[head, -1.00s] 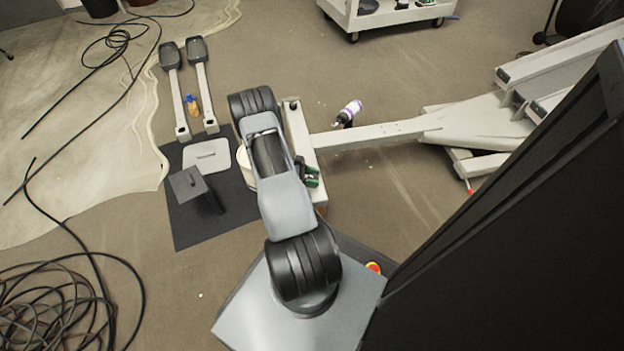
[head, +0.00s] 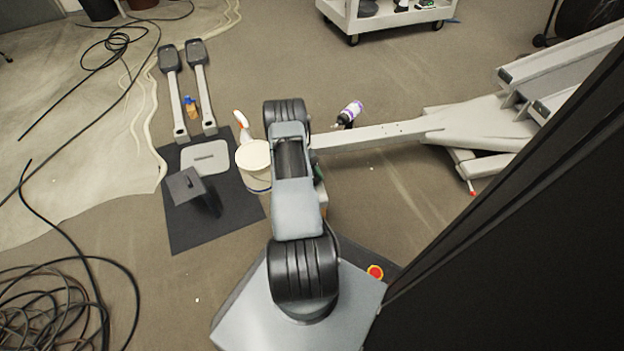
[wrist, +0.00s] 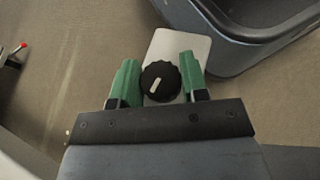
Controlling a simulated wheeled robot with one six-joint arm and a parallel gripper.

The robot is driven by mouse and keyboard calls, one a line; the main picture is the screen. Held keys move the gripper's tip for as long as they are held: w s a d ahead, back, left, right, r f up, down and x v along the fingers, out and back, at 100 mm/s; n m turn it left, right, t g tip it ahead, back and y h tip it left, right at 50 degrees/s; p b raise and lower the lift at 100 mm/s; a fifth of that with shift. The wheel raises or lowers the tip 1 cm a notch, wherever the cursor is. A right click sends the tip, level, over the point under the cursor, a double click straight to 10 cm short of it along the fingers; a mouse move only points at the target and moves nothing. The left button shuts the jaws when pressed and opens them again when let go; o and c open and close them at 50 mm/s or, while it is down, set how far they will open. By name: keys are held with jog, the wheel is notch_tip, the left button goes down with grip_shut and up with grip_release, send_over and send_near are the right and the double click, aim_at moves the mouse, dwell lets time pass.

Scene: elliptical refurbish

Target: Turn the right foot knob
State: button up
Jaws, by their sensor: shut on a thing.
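The foot knob (wrist: 160,82) is round and black with a ridged rim and a white pointer line, seen in the wrist view. It sits at the near end of a pale plate-like foot bar (wrist: 182,47). My gripper (wrist: 158,62) has green fingers, one on each side of the knob, and is shut on it. The pointer line is tilted slightly right of straight up. In the head view the long pale frame beam (head: 375,133) of the machine runs right from behind my arm. My arm hides the knob and most of the crossbar there.
A white bucket (head: 254,168) stands close left of my arm. A dark mat (head: 180,232) holds a pale plate (head: 205,157) and a grey box-like part (head: 186,185). A purple-and-white bottle (head: 350,113) lies by the beam. Coiled cables (head: 50,310) lie at lower left.

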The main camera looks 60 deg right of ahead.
jog(key=shift+m+t+y, duration=0.9)
jog(key=shift+m+y, duration=0.7)
jog(key=shift+y, duration=0.1)
jog(key=shift+m, duration=0.3)
jog(key=o, duration=0.9)
jog(key=shift+t, duration=0.3)
